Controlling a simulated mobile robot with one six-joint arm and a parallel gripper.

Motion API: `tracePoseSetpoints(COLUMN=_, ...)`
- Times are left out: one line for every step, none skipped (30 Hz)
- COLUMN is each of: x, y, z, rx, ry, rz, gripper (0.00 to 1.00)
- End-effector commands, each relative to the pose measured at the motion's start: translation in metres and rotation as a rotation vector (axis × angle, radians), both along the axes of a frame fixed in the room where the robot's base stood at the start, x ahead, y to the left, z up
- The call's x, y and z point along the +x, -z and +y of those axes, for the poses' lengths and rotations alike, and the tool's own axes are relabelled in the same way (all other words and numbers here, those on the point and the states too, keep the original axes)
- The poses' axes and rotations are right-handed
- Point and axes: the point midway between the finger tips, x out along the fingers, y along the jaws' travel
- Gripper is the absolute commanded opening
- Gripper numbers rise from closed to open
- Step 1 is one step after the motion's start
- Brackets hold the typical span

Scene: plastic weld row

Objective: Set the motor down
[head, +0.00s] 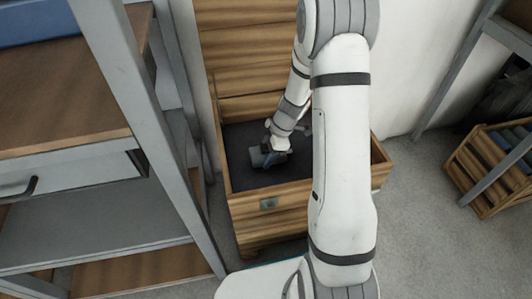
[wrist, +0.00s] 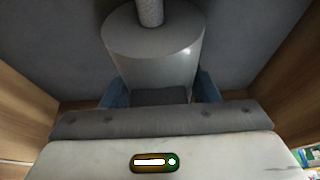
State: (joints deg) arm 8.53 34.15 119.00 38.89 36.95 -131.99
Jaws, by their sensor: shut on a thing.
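The motor is a grey cylinder with a narrower shaft, and it fills the upper middle of the wrist view (wrist: 155,50). In the head view the motor (head: 257,158) shows small, inside a wooden box (head: 270,197) with a dark lining. My gripper (wrist: 155,97) is shut on the motor, with a blue finger on each side of it. In the head view my gripper (head: 270,152) is down inside the box, over its dark floor. I cannot tell whether the motor touches the floor.
A metal shelf unit with wooden boards (head: 60,80) stands close on the left. A wooden crate with blue items (head: 495,165) stands on the floor at the right. The box's wooden walls rise around my gripper. The dark floor around the motor looks clear.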

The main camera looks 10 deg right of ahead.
Motion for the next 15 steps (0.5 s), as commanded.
tracePoseSetpoints(x=0.0000, y=0.0007, z=0.0001, rx=0.000, ry=0.000, rz=0.000, gripper=0.56)
tracePoseSetpoints(x=0.0000, y=0.0003, z=0.0000, rx=0.000, ry=0.000, rz=0.000, gripper=0.58)
tracePoseSetpoints(x=0.0000, y=0.0002, z=0.0001, rx=0.000, ry=0.000, rz=0.000, gripper=0.62)
tracePoseSetpoints(x=0.0000, y=0.0002, z=0.0001, rx=0.000, ry=0.000, rz=0.000, gripper=0.64)
tracePoseSetpoints(x=0.0000, y=0.0002, z=0.0001, rx=0.000, ry=0.000, rz=0.000, gripper=0.67)
tracePoseSetpoints(x=0.0000, y=0.0002, z=0.0001, rx=0.000, ry=0.000, rz=0.000, gripper=0.70)
tracePoseSetpoints(x=0.0000, y=0.0002, z=0.0001, rx=0.000, ry=0.000, rz=0.000, gripper=0.72)
tracePoseSetpoints(x=0.0000, y=0.0002, z=0.0001, rx=0.000, ry=0.000, rz=0.000, gripper=0.75)
tracePoseSetpoints(x=0.0000, y=0.0002, z=0.0001, rx=0.000, ry=0.000, rz=0.000, gripper=0.76)
tracePoseSetpoints(x=0.0000, y=0.0002, z=0.0001, rx=0.000, ry=0.000, rz=0.000, gripper=0.76)
tracePoseSetpoints(x=0.0000, y=0.0002, z=0.0001, rx=0.000, ry=0.000, rz=0.000, gripper=0.76)
tracePoseSetpoints(x=0.0000, y=0.0002, z=0.0001, rx=0.000, ry=0.000, rz=0.000, gripper=0.76)
tracePoseSetpoints(x=0.0000, y=0.0002, z=0.0001, rx=0.000, ry=0.000, rz=0.000, gripper=0.76)
tracePoseSetpoints(x=0.0000, y=0.0002, z=0.0001, rx=0.000, ry=0.000, rz=0.000, gripper=0.76)
tracePoseSetpoints(x=0.0000, y=-0.0001, z=0.0001, rx=0.000, ry=0.000, rz=0.000, gripper=0.76)
